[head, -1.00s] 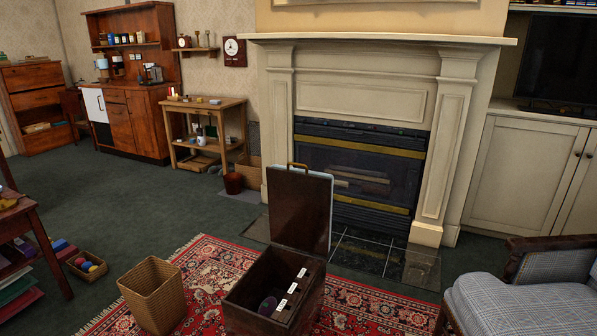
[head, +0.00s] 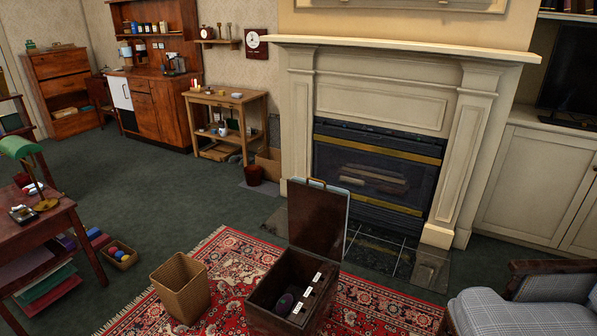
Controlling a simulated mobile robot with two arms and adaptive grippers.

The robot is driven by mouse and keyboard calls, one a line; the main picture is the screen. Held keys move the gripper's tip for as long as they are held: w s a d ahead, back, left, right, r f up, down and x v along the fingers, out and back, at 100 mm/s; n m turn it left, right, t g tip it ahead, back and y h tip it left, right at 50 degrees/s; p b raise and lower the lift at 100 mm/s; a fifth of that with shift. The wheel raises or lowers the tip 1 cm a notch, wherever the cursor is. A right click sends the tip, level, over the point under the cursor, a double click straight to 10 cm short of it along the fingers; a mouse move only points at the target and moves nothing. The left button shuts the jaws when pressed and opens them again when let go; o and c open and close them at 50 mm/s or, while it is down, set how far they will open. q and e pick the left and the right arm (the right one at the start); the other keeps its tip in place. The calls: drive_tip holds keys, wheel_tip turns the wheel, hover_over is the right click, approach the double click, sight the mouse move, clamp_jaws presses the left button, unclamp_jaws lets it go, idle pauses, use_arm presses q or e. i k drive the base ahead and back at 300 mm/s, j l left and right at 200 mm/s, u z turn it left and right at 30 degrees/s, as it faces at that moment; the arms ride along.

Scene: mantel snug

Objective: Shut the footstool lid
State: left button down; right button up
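The footstool (head: 262,318) is a dark wooden box on the red patterned rug, low in the middle of the head view. Its lid (head: 317,222) stands open, raised upright at the back of the box, with a brass-coloured handle (head: 316,181) on its top edge. Neither of my grippers is in the head view.
A wicker basket (head: 181,288) stands on the rug left of the footstool. A plaid armchair (head: 520,312) is at the lower right, a desk (head: 40,232) at the left. The fireplace (head: 375,165) is behind the lid. Green carpet (head: 150,200) is open at the left.

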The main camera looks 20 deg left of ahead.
sight(318, 213)
drive_tip(key=i+u, duration=0.3)
drive_tip(key=u, duration=0.15)
drive_tip(key=i+l+u, duration=0.25)
drive_tip(key=u, duration=0.2)
